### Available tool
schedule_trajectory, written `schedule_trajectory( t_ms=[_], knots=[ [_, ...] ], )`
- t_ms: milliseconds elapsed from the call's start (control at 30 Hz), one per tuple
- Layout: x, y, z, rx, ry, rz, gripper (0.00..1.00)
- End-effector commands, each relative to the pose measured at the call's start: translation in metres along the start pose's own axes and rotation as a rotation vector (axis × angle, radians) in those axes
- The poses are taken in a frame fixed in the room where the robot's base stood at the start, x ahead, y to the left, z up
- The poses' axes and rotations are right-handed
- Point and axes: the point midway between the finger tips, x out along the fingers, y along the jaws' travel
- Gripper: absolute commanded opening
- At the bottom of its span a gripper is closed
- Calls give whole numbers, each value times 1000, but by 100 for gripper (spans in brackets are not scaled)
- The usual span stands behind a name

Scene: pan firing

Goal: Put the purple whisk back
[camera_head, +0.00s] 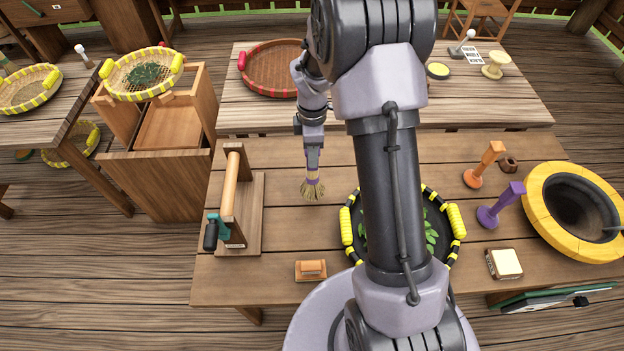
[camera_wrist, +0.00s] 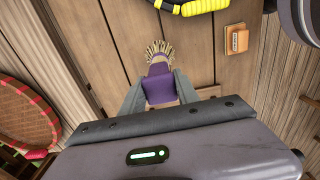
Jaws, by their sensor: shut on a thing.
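The purple whisk (camera_head: 312,189) has straw-coloured bristles and a purple band. It hangs bristles down over the wooden table, left of the black pan. My gripper (camera_head: 313,168) is shut on its upper part. In the wrist view the whisk (camera_wrist: 160,84) shows its purple part between the two fingers of my gripper (camera_wrist: 160,92), with the bristles pointing away. Whether the bristles touch the table I cannot tell. A purple stand (camera_head: 501,205) with a short arm at its top stands at the table's right. Nothing hangs on it.
The yellow-rimmed firing pot (camera_head: 545,222) is further right. The black pan with leaves (camera_head: 455,222), partly hidden by my arm, lies between.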

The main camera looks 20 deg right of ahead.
Motion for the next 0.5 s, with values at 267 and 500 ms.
schedule_trajectory(
  t_ms=[267,500],
  knots=[
    [49,-1,0,1,-1,-2,0],
    [53,0,0,1,0,2,0]
  ],
)
